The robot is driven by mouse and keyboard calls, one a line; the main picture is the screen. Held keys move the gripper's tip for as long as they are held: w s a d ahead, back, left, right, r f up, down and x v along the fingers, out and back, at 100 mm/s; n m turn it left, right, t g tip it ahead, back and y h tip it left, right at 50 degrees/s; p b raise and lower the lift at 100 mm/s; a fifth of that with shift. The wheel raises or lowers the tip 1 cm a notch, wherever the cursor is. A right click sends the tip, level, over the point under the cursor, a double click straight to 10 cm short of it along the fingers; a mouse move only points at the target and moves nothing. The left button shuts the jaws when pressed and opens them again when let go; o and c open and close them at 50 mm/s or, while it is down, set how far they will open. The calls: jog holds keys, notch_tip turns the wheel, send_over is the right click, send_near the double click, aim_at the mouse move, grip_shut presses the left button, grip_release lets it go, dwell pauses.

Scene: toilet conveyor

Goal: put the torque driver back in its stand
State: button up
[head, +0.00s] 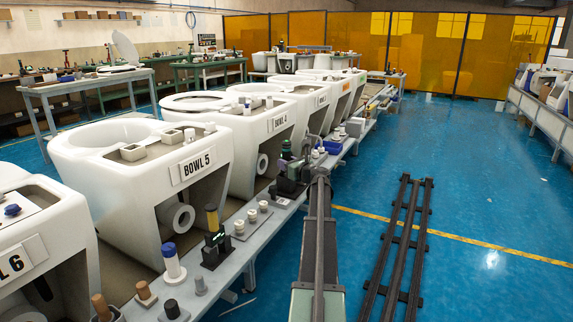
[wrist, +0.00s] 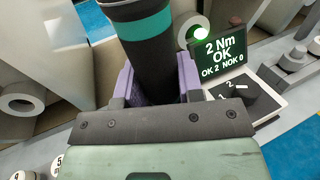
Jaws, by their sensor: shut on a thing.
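The torque driver is a dark cylinder (wrist: 150,62) with a teal band, seen in the wrist view. My gripper (wrist: 156,82) has its purple fingers on both sides of the driver and is shut on it. The driver's lower part is hidden behind the gripper. A display unit (wrist: 222,52) to its right reads "2 Nm OK, OK 2 NOK 0", with a green lamp lit. In the head view the dark driver (head: 286,150) stands roughly upright at my gripper (head: 289,178), above the bench by BOWL 4.
White toilet bowls line the conveyor, including BOWL 5 (head: 190,165). A yellow-handled tool (head: 212,217) stands in a black holder on the bench, near a blue-capped white bottle (head: 173,262) and small white parts (head: 252,215).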

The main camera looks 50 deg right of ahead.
jog(key=o, duration=1.2)
jog(key=shift+c, duration=0.2)
jog(key=s+a, duration=0.2)
jog(key=s, duration=0.8)
jog(key=shift+s, duration=0.3)
jog(key=shift+a+r, duration=0.1)
